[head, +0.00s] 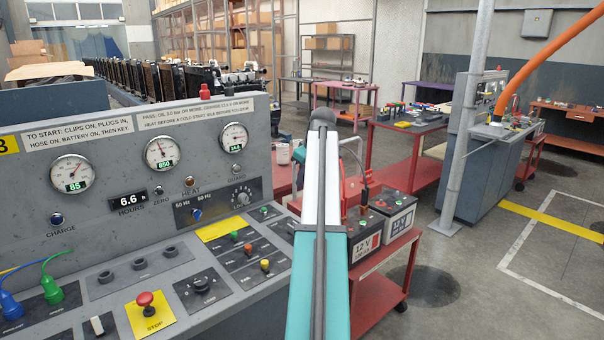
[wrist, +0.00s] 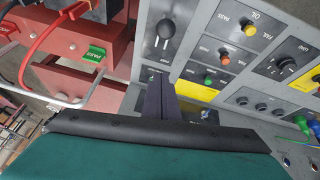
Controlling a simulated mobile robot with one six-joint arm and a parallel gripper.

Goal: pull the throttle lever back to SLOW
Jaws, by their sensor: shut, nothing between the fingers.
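The throttle lever seems to be the black ball-topped lever (wrist: 165,30) on a dark plate at the top middle of the wrist view. Its markings are too small to read, so I cannot tell its setting. My gripper (wrist: 158,82) shows as dark fingers, shut and empty. The fingertips lie just below the lever's plate in the picture, apart from the knob. In the head view my arm hides the gripper and this lever.
The grey control console (head: 110,225) carries gauges, switches and a red stop button (head: 146,299). A red cart (head: 385,280) with batteries (head: 393,215) and cables stands right beside it. A metal pole (head: 468,120) rises further right. Open floor lies on the right.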

